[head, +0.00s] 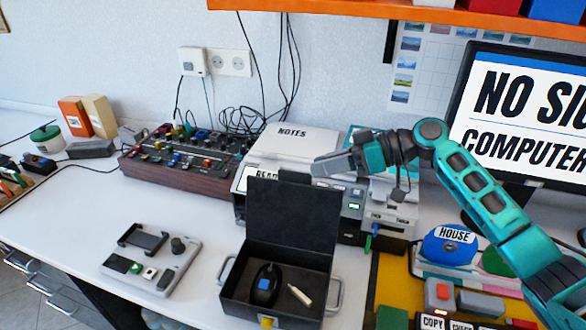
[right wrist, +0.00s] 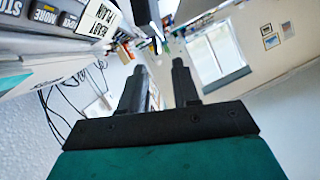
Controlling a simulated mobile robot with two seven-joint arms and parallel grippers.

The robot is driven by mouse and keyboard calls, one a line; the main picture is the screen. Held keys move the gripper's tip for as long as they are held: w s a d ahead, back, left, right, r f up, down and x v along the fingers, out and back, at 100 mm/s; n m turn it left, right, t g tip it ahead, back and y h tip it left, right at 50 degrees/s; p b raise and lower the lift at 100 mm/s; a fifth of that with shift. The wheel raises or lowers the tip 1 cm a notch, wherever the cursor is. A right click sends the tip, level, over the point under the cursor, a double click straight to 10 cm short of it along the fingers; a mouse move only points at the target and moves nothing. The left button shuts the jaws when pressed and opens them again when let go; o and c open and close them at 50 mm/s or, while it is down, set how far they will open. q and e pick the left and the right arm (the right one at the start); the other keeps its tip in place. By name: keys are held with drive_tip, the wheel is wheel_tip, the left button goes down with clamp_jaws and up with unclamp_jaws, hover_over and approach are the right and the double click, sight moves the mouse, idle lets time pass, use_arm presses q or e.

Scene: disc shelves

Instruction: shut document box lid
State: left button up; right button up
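The dark grey document box (head: 240,302) stands on the white desk with its lid (head: 293,215) open and roughly upright at the back. Inside lie a black object with a blue patch (head: 265,284) and a small cream stick-like object (head: 300,296). A yellow latch (head: 267,322) shows at the front. My right gripper (head: 322,166) is above the lid's top right edge, in front of the printer; I cannot tell the exact gap. Its two fingers stand apart and empty in the right wrist view (right wrist: 158,75). My left gripper is not in view.
The printer (head: 352,208) stands behind the box, with papers marked NOTES (head: 292,140) on top. A control panel (head: 190,160) is at back left, a grey device (head: 150,262) at left. Stamps and a blue HOUSE object (head: 448,247) crowd the right.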

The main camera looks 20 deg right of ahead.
drive_tip(key=x, duration=0.7)
drive_tip(key=shift+w+p, duration=0.1)
drive_tip(key=shift+p, duration=0.2)
drive_tip(key=shift+c, duration=0.5)
clamp_jaws()
idle(0.5)
